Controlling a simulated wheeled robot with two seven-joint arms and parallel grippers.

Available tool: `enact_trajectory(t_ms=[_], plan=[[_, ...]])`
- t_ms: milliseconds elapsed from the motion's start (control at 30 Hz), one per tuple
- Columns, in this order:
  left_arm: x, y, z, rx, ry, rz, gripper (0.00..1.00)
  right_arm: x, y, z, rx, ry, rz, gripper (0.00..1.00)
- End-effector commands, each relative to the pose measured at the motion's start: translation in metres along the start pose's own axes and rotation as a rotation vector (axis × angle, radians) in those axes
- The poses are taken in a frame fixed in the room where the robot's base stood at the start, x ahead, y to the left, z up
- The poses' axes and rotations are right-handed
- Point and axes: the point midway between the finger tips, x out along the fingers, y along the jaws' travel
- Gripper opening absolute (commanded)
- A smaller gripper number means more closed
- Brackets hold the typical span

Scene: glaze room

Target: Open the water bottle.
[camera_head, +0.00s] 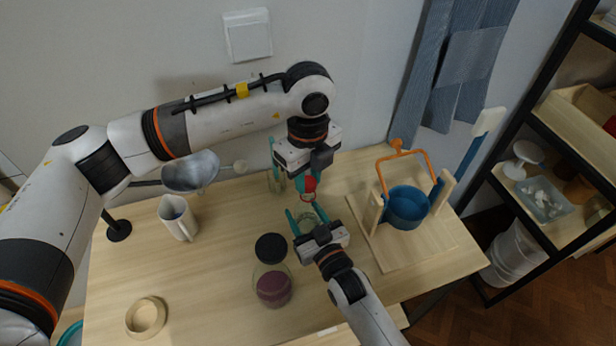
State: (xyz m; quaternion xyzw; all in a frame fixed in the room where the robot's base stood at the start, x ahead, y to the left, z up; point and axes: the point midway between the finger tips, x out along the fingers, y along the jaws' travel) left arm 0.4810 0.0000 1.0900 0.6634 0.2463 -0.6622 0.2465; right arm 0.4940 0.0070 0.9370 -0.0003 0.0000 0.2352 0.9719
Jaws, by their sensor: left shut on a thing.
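The water bottle (309,222) is a small clear vessel on the wooden table, partly hidden by my grippers. My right gripper (307,215) comes from the front, with its teal fingers on either side of the clear body, seemingly touching it. My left gripper (306,184) points down just behind and above the bottle. It is shut on a red cap (311,183), mostly hidden by its fingers. A thin red ring shows just below the cap. I cannot tell whether the cap is clear of the bottle's neck.
Bare table lies between mug and jar.

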Motion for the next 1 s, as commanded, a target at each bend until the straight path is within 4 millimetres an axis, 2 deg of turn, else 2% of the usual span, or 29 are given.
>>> enact_trajectory(t_ms=[367,467,700,967,1000], plan=[[-0.002,0.000,0.000,0.000,0.000,0.001,0.00,0.000,0.000,0.000,0.000,0.001,0.000,0.00],[-0.009,0.001,0.000,0.000,0.000,0.002,0.00,0.000,0.000,0.000,0.000,0.001,0.000,0.00],[-0.038,0.001,0.000,0.000,0.000,0.003,0.00,0.000,0.000,0.000,0.000,0.001,0.000,0.00],[-0.041,0.000,0.000,0.000,-0.001,0.000,0.00,0.000,0.000,0.000,0.000,0.001,0.000,0.00],[-0.041,0.000,0.000,0.000,-0.001,0.000,0.00,0.000,0.000,0.000,0.000,0.001,0.000,0.59]])
